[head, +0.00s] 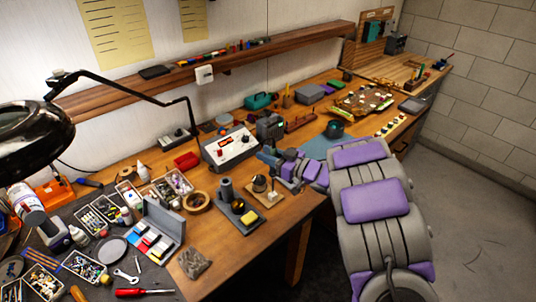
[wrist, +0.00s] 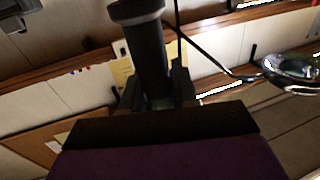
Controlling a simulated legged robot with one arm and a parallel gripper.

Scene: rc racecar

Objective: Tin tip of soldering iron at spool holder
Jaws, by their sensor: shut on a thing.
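My gripper (head: 268,157) is above the bench, in front of the soldering station (head: 231,149). In the wrist view it is shut on a dark cylindrical handle with a wider end (wrist: 148,55), which looks like the soldering iron. The iron's tip is hidden in the wrist view and cannot be made out in the head view. What looks like the spool holder (head: 262,190), a small spool on a pale wooden base, stands on the bench below and slightly left of my gripper. An iron stand (head: 236,207) with a yellow sponge is left of it.
A tape roll (head: 196,201), a case of coloured boxes (head: 158,236) and part trays (head: 172,187) crowd the left. A magnifier lamp (head: 32,140) overhangs the left end. A blue mat (head: 318,147) lies behind my arm. The bench's front edge is close to my arm.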

